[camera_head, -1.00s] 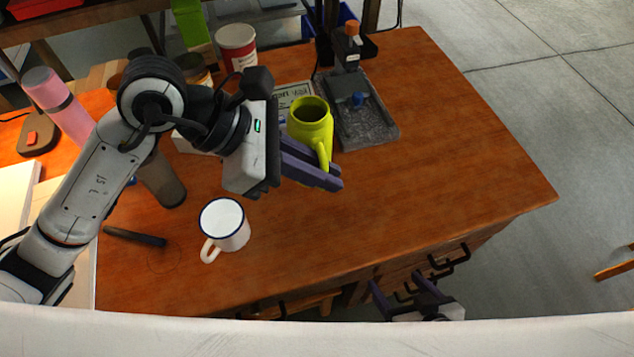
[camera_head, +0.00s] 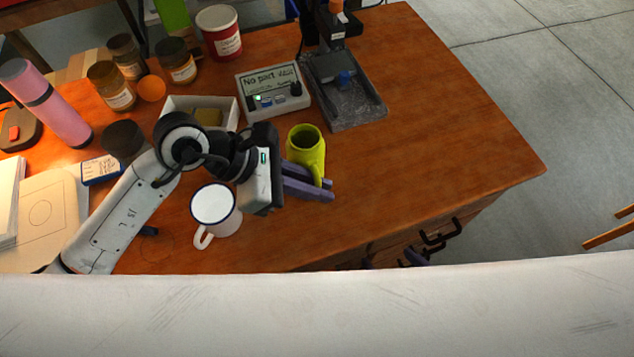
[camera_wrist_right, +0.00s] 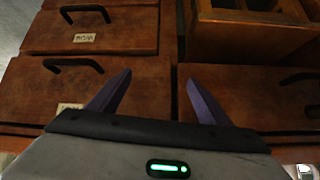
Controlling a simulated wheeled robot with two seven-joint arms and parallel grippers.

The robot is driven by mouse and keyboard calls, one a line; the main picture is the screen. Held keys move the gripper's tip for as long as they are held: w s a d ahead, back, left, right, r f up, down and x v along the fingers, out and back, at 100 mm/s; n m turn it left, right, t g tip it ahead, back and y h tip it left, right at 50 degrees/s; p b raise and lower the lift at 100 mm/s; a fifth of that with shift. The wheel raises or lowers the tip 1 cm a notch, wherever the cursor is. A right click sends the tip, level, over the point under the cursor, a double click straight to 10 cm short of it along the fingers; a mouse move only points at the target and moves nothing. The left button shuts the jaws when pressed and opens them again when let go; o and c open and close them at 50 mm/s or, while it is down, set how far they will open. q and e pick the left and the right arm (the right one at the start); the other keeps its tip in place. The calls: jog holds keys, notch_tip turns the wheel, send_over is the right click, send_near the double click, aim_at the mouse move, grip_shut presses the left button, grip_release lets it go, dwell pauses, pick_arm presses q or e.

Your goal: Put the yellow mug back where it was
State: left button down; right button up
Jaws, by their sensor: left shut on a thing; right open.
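The yellow-green mug (camera_head: 305,147) is upright in the head view, over the middle of the wooden bench. My left gripper (camera_head: 308,184) is shut on it, with its purple fingers at the mug's lower part and handle side. I cannot tell whether the mug's base touches the bench top. My right gripper (camera_wrist_right: 155,95) is open and empty in the right wrist view, in front of the bench drawers. In the head view only a small part of it shows below the bench's front edge.
A white mug with a blue rim (camera_head: 214,212) stands left of my left gripper. Behind are a white tray (camera_head: 226,112), a control box (camera_head: 272,90) and a grey stand (camera_head: 345,103). The bench's right side (camera_head: 440,120) is clear.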

pick_arm(q)
jog(key=shift+f, duration=0.2)
jog(key=c, duration=1.8)
grip_release()
jog(key=shift+c, duration=0.2)
jog(key=shift+r, duration=0.1)
jog(key=shift+r, duration=0.3)
jog(key=w+v, duration=0.1)
jog(key=v, duration=1)
jog(key=shift+s+a+r+b, duration=0.25)
jog(key=shift+s+a+b, duration=0.05)
jog(key=shift+s+b, duration=0.2)
